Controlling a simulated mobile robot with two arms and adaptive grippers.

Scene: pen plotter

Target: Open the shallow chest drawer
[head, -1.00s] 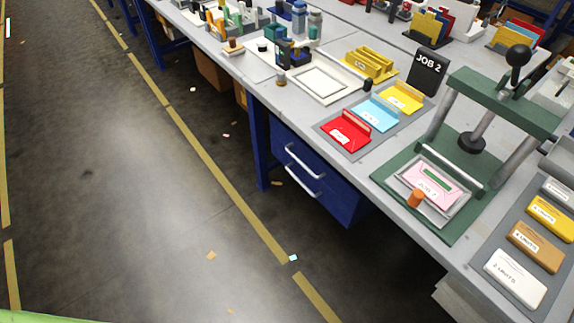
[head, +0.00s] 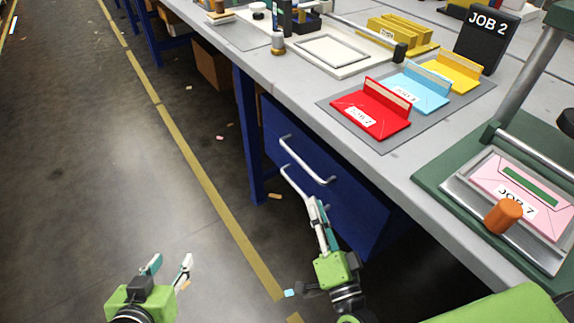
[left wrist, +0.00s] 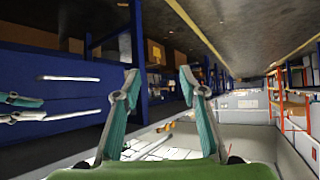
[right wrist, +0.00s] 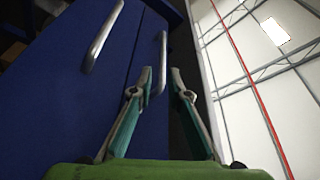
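The blue drawer chest (head: 345,215) under the bench has two bar handles. Its drawers look closed. The upper handle (head: 305,160) belongs to the narrower, shallow front (right wrist: 152,35); the lower handle (head: 292,181) is partly hidden by my right gripper (head: 317,203). In the right wrist view, turned sideways, the upper handle (right wrist: 161,62) lies just ahead, lined up with the gap between my right fingertips (right wrist: 161,74). These are moderately apart and empty; contact cannot be told. My left gripper (head: 171,265) is open and empty over the floor, away from the chest.
The bench top (head: 400,165) overhangs the chest, with a blue leg (head: 248,140) left of it. Red (head: 372,110), blue and yellow envelopes and a green press (head: 440,180) stand on the bench.

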